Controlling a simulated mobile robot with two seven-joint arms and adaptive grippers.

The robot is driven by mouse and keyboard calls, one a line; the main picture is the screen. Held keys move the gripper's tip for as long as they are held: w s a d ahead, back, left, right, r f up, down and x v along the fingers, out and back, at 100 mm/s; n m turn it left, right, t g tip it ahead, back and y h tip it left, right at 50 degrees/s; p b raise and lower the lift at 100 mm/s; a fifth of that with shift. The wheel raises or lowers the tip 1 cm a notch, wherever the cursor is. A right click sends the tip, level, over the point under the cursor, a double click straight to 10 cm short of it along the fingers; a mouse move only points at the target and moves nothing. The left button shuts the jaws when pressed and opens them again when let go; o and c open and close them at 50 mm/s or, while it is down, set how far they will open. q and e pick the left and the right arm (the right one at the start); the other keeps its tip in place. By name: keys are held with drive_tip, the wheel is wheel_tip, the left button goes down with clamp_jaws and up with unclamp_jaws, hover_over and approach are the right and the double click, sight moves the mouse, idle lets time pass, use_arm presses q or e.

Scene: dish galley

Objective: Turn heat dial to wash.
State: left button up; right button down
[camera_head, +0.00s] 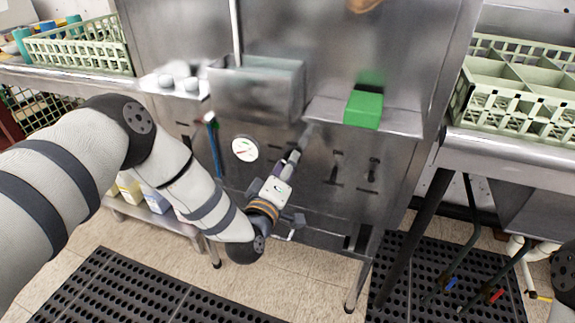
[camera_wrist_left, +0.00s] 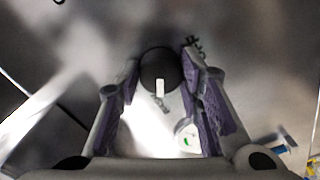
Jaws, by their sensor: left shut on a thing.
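The heat dial (camera_wrist_left: 150,68) is a round black knob with a white pointer mark, seen in the left wrist view. The mark points toward the bottom of that picture. My left gripper (camera_wrist_left: 161,72) has its purple-padded fingers on both sides of the dial and is shut on it. In the head view my left gripper (camera_head: 299,146) reaches the steel front of the dish machine (camera_head: 330,160), and the dial is hidden there by the gripper. The dial's printed labels cannot be read. My right gripper is not in view.
A round white gauge (camera_head: 245,149) sits left of my gripper on the machine front. A green block (camera_head: 363,108) is on the ledge at upper right. Pale green racks stand on the left counter (camera_head: 80,47) and right counter (camera_head: 520,105). Black mats (camera_head: 130,290) lie on the floor.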

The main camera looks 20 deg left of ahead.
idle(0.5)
use_arm(q)
drive_tip(key=o, duration=1.2)
drive_tip(key=shift+c, duration=0.2)
drive_tip(key=s, duration=1.2)
drive_tip(key=shift+a, duration=0.25)
drive_tip(key=shift+f, duration=0.1)
